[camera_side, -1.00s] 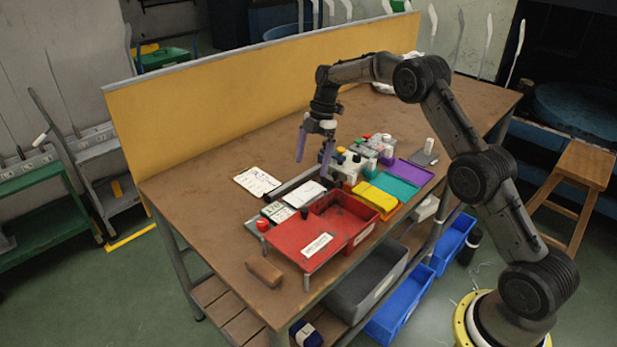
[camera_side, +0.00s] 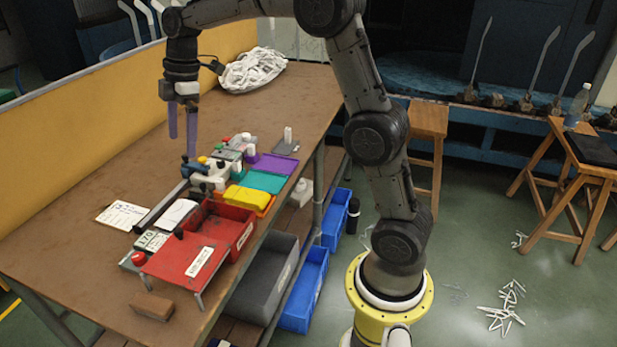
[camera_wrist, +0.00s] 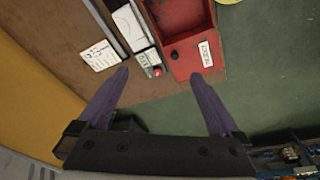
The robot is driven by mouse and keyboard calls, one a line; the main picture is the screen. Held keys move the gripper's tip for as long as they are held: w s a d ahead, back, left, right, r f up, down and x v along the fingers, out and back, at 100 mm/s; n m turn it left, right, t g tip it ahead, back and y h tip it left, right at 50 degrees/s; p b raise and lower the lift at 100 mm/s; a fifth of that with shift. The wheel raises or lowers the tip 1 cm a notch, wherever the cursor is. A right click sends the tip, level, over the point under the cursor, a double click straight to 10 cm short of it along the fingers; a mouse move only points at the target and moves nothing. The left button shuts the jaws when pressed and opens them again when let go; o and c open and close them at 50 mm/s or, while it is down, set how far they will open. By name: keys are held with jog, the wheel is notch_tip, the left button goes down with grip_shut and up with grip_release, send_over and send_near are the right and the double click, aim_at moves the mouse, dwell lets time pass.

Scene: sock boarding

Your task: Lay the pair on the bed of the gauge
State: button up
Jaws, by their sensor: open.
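The gauge, a long low device with a dark rail (camera_side: 158,208), a readout marked 170 and a red button, lies on the bench. A flat white piece (camera_side: 176,214) lies on it; I cannot tell whether it is the pair or part of the gauge. It also shows in the wrist view (camera_wrist: 128,24). No pair of socks can be made out for certain. My gripper (camera_side: 182,146) is open, with its purple fingers pointing down above the bench, behind the gauge's far end. In the wrist view my gripper (camera_wrist: 160,75) has nothing between its fingers.
A red tray (camera_side: 185,262) stands beside the gauge, with yellow, teal and purple trays (camera_side: 270,164) beyond it. White blocks (camera_side: 208,176) crowd the gauge's far end. A written card (camera_side: 122,215) lies to the left. A white cloth heap (camera_side: 253,70) sits farther back.

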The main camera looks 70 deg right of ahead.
jog(key=s+a+r+m+t, duration=0.1)
jog(key=s+a+r+m, duration=0.25)
jog(key=s, duration=0.75)
jog(key=s+a+f+m+t, duration=0.1)
jog(key=s+m, duration=0.3)
jog(key=s, duration=0.5)
jog(key=s+f+m+t+h, duration=0.1)
jog(key=s+f+m+t, duration=0.1)
jog(key=s, duration=0.7)
jog(key=shift+s+a+f+m+h, duration=0.35)
jog(key=shift+f+m, duration=0.25)
jog(key=shift+m, duration=0.65)
